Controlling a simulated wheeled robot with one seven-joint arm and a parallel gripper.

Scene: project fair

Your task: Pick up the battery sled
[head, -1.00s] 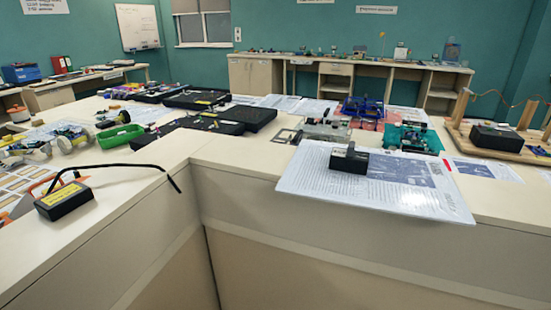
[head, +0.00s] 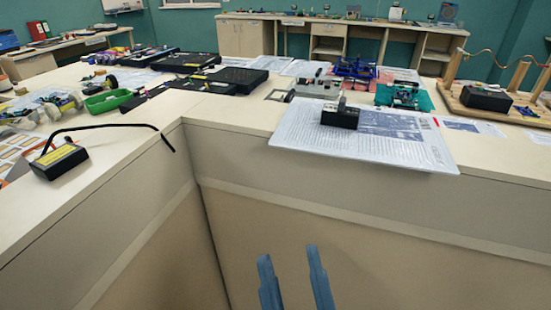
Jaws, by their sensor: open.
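A black block with a small upright tab, which looks like the battery sled (head: 339,117), lies on a laminated printed sheet (head: 420,155) near the front edge of the counter. I cannot read any label on it. My gripper (head: 289,254) shows as two blue fingers at the bottom of the head view. The fingers are apart with nothing between them. They are in front of the counter's panel, below and short of the block, and do not touch it.
The sheet overhangs the counter edge. A black box with a yellow label (head: 59,162) and a curved black cable is at left. A grey device (head: 318,88) and a teal board (head: 404,96) stand behind the block. A wooden wire-loop stand (head: 500,110) is at right.

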